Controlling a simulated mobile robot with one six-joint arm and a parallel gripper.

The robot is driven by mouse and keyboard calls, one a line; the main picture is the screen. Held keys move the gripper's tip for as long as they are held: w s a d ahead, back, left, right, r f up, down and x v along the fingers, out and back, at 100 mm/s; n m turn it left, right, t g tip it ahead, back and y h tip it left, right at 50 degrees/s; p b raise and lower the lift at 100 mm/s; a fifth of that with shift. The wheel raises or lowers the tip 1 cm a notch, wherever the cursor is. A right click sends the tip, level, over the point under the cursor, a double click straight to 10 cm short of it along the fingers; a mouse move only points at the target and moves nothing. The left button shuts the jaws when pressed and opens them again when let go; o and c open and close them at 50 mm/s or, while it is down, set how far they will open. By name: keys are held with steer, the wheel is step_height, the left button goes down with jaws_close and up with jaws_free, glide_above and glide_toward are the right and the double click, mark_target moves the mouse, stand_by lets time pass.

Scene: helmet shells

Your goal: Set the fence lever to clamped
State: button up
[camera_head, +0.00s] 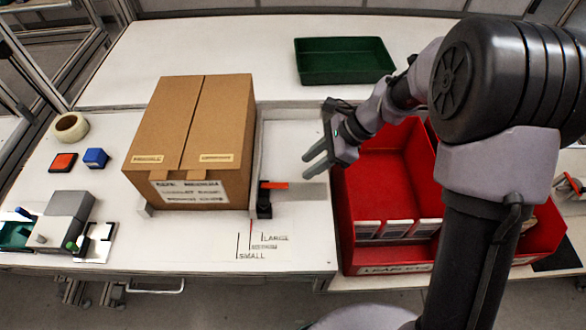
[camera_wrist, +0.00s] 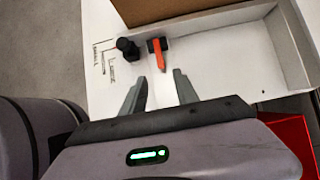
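The fence lever (camera_head: 273,185) is an orange-red handle on a black mount (camera_head: 264,207), just right of the carton's front corner. In the head view the handle points right, away from the carton. In the wrist view the lever (camera_wrist: 160,56) points toward my gripper, with a black knob (camera_wrist: 127,48) beside it. My gripper (camera_head: 316,160) is to the right of the lever and apart from it. In the wrist view my gripper (camera_wrist: 160,84) is open and empty, with the lever's tip beyond and between its fingertips.
A closed carton (camera_head: 190,140) stands left of the lever. Printed size marks, including LARGE and SMALL, are on the table (camera_head: 200,245) in front. A red bin (camera_head: 385,180) stands right, a green tray (camera_head: 345,62) behind. A tape roll (camera_head: 70,127) lies far left.

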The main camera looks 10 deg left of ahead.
steer(key=s+p+v, duration=0.1)
steer(key=v, duration=0.5)
steer(key=shift+w+d+r+p, duration=0.3)
steer(key=shift+w+r+p, duration=0.1)
steer(key=shift+w, duration=0.1)
